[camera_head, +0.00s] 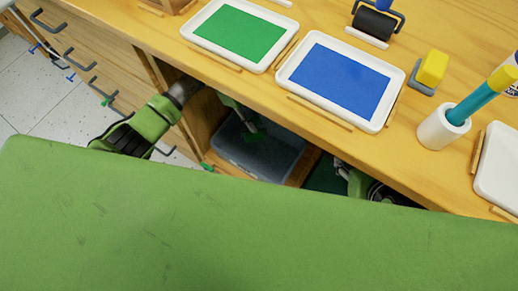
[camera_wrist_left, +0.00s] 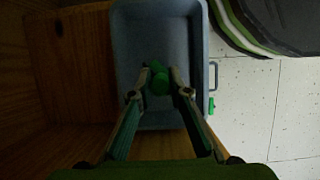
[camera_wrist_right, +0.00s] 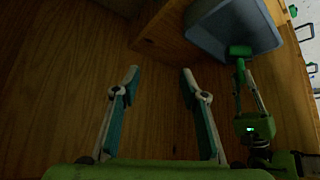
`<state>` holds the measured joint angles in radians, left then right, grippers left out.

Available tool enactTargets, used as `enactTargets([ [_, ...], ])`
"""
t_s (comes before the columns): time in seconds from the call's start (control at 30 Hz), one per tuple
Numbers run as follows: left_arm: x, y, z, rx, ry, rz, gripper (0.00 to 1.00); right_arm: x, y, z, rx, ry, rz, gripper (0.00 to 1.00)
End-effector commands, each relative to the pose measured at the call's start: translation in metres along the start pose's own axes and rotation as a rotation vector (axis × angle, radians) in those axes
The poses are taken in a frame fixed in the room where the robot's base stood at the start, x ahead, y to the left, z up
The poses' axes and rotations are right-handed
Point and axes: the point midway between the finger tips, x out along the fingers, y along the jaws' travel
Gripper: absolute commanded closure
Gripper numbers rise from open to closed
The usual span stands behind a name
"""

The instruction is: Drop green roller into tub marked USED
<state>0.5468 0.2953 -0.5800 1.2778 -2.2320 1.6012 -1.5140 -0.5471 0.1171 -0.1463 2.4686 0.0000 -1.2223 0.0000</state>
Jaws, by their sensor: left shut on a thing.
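My left gripper (camera_head: 248,126) reaches into the open compartment under the table, over a grey-blue tub (camera_head: 285,163). It is shut on the green roller (camera_wrist_left: 158,84), which shows between the fingertips in the left wrist view, above the tub (camera_wrist_left: 124,50). In the right wrist view the roller (camera_wrist_right: 240,50) is at the tub's near edge (camera_wrist_right: 215,15); its exact height over the tub is hard to tell. No USED marking is readable. My right gripper (camera_wrist_right: 160,78) is open and empty, in the dark under the table.
On the tabletop are a green paint tray (camera_head: 240,34), a blue paint tray (camera_head: 338,82), a black roller (camera_head: 374,22), a yellow sponge (camera_head: 432,68) and a white cup (camera_head: 440,130) holding a teal handle. Wooden compartment walls (camera_wrist_left: 70,70) flank the tub. Drawers stand at the left.

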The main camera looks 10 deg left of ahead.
Motion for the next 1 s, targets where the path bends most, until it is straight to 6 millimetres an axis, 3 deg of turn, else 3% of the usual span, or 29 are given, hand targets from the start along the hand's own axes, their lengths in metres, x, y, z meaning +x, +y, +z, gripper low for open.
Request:
enactTargets([
  [0.47, 0.019, 0.000, -0.007, 0.000, -0.002, 0.000, 1.00, 0.003, -0.009, -0.071, -0.005, 0.299, -0.017, 0.60],
  [0.8, 0.030, 0.000, -0.013, -0.001, -0.001, 0.000, 1.00, -0.010, -0.015, -0.119, -0.006, 0.517, -0.030, 0.60],
  [1.0, 0.035, 0.000, -0.014, -0.001, -0.001, 0.001, 1.00, -0.018, -0.017, -0.137, -0.006, 0.601, -0.035, 0.60],
])
